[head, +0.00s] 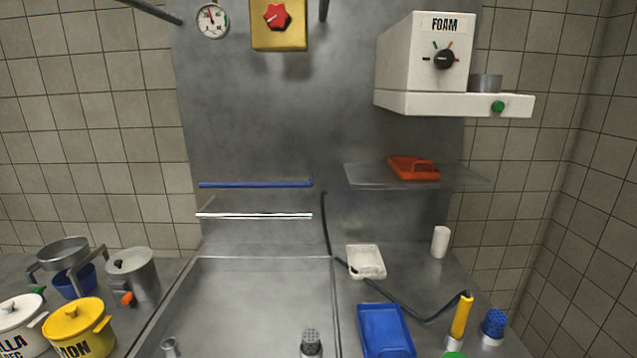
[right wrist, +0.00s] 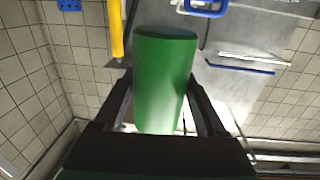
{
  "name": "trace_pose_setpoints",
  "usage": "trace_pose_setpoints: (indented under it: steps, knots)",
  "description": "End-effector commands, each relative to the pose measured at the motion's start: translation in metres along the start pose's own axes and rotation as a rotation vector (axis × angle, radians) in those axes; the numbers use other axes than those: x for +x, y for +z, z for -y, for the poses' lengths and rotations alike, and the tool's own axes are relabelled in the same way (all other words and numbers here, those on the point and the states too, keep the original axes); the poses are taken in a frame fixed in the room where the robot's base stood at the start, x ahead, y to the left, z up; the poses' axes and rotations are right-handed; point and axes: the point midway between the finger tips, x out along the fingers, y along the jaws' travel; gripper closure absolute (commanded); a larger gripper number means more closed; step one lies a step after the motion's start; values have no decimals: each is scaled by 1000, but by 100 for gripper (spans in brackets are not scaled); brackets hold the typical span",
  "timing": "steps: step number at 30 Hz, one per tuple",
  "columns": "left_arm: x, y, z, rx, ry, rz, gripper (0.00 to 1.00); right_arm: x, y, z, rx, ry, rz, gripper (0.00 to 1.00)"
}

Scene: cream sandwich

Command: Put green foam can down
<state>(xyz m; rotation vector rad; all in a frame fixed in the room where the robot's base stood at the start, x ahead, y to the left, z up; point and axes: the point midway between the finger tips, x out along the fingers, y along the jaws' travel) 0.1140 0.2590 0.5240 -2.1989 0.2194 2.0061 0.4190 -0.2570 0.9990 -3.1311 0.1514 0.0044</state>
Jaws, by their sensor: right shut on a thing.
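The green foam can (right wrist: 165,80) fills the middle of the right wrist view. My right gripper (right wrist: 161,85) is shut on it, with one dark finger along each side. In the head view a small green patch (head: 453,354) shows at the bottom edge, probably the top of the same can. The rest of it is cut off there. Its base and any contact with a surface cannot be made out. My left gripper is outside both views.
A yellow handle (head: 461,316) on a dark hose and a blue perforated-top container (head: 493,325) stand close to the green patch. A blue tray (head: 385,332) lies to its left. A white tray (head: 366,262) and white cylinder (head: 440,242) are farther back. Bare counter (head: 430,280) lies between them.

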Motion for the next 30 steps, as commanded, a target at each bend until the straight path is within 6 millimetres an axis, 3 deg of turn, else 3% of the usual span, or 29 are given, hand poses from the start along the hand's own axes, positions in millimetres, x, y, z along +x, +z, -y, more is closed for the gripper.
trace_pose_setpoints:
  steps: [3,7,13,20,25,30]
  knots:
    - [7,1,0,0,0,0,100,-31,-4,47,8,-53,-3,100]
    - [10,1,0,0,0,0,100,-50,-13,75,4,-84,-3,100]
    - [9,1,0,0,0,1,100,-55,14,84,-8,-99,-3,100]
    - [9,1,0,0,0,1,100,-55,14,84,-5,-102,-4,100]
    - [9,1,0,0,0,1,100,-56,-8,102,-7,-212,-6,100]
    - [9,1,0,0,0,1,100,-58,-54,140,-8,-439,-7,100]
